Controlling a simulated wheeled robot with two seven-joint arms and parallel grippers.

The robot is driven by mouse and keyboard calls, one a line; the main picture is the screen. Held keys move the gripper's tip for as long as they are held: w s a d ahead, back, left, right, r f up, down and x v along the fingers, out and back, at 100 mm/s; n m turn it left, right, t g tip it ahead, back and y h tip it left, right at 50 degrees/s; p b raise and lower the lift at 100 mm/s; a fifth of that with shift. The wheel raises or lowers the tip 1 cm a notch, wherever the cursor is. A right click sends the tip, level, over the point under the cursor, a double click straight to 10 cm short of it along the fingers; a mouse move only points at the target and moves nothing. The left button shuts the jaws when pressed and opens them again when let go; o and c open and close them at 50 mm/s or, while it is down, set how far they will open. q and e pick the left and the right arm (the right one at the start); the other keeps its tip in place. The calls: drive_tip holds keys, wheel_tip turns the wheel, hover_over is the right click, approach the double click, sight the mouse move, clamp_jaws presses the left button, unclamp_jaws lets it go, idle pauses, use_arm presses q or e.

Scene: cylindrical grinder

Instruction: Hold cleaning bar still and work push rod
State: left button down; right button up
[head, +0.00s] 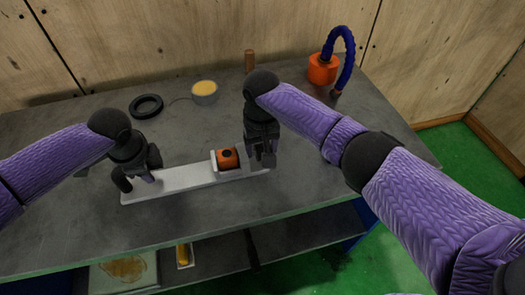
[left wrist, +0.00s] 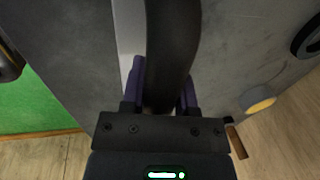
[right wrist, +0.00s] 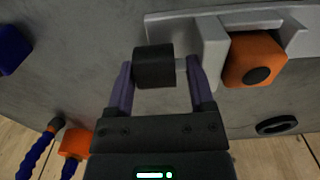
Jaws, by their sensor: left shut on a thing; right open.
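The cleaning bar is a long pale bar (head: 185,178) lying on the grey bench. An orange block with a black button (head: 228,158) sits in its right part; it also shows in the right wrist view (right wrist: 254,60). My left gripper (head: 148,172) is at the bar's left end, shut on a black curved handle (left wrist: 172,45). My right gripper (head: 266,156) is at the bar's right end, open. In the right wrist view its fingers (right wrist: 161,78) stand on either side of a black cylindrical knob (right wrist: 153,67), seemingly the push rod's end, beside a pale upright bracket (right wrist: 208,45).
Behind the bar lie a black ring (head: 146,106), a bowl with yellow contents (head: 205,92) and a wooden cylinder (head: 249,62). An orange container with a blue hose (head: 323,68) stands at the back right. The bench front is clear. A lower shelf holds a tray (head: 100,283).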

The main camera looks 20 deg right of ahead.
drive_tip(key=shift+a, duration=0.1)
drive_tip(key=d, duration=0.3)
drive_tip(key=shift+d, duration=0.35)
wheel_tip(320, 180, up, 12)
drive_tip(key=s+a+f+g+y, duration=0.1)
drive_tip(key=s+a+f, duration=0.1)
drive_tip(key=f, duration=0.1)
drive_tip(key=s+a+f+g+y, duration=0.1)
drive_tip(key=s+a+f, duration=0.2)
drive_tip(key=s+a+f+g+y, duration=0.1)
drive_tip(key=s+a+f+g, duration=0.1)
drive_tip(key=f, duration=0.2)
drive_tip(key=shift+s+a+y, duration=0.3)
drive_tip(key=shift+s, duration=0.05)
drive_tip(key=s+a+f+m+g+y, duration=0.2)
drive_tip(key=s+a+f+g+y, duration=0.35)
drive_tip(key=s, duration=0.55)
drive_tip(key=s+d+f+m+t, duration=0.1)
drive_tip(key=s+d+f+m, duration=0.2)
drive_tip(key=s+f+m, duration=0.3)
wheel_tip(320, 180, down, 3)
drive_tip(key=shift+s+f+m+t, duration=0.15)
drive_tip(key=shift+s+m+t, duration=0.2)
drive_tip(key=shift+s, duration=0.9)
